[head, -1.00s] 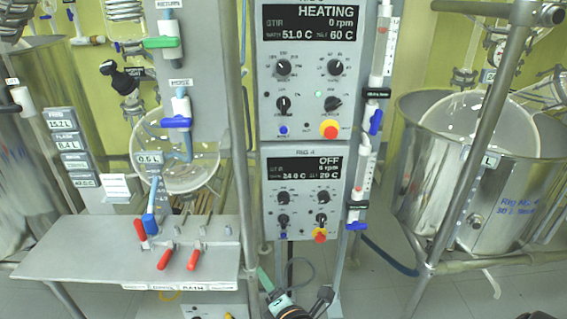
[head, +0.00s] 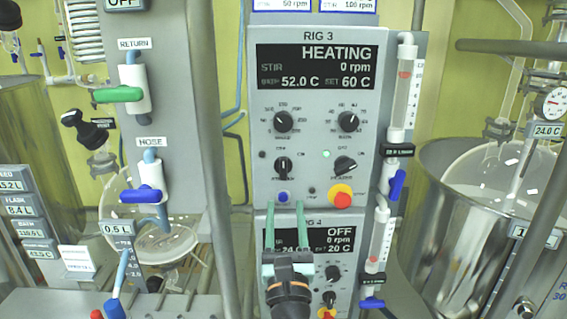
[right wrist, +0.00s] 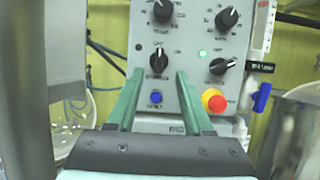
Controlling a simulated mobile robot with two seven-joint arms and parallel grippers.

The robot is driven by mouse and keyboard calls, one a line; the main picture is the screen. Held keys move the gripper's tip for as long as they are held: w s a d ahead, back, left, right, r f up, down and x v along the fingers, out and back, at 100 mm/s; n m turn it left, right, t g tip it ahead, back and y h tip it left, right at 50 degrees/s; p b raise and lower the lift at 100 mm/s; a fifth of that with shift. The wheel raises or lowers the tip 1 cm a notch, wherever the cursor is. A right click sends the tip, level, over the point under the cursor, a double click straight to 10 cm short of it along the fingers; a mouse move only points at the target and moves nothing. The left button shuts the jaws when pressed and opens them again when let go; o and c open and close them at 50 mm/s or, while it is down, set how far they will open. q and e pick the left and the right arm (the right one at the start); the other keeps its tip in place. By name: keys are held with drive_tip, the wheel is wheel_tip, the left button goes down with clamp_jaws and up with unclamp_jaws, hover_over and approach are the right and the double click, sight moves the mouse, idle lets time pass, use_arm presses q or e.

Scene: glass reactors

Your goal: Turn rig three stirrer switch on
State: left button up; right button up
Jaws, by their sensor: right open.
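The rig 3 panel (head: 340,222) is grey, and its display (head: 316,65) reads HEATING, 0 rpm, 52.0 C and set 60 C. The stirrer switch (head: 283,166) is the black lower-left knob, its white mark about upright; it also shows in the right wrist view (right wrist: 159,61). My right gripper (head: 286,205) is open and empty, with green fingers reaching up in front of the panel. Its tips are below the switch in the head view. In the right wrist view the fingers (right wrist: 160,74) flank the line to the switch and the blue button. My left gripper is not in view.
The heater switch (head: 345,165) with a lit green lamp and a red-yellow stop button (head: 341,196) are right of the stirrer switch. A blue button (head: 283,197) is below it. The rig 4 panel (head: 348,268) reads OFF. A glass tube (head: 404,85) stands at right.

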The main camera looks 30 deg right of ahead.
sight(284, 165)
drive_tip(key=p+x, duration=0.2)
drive_tip(key=x, duration=1)
drive_tip(key=c, duration=0.8)
drive_tip(key=shift+f, duration=0.1)
clamp_jaws()
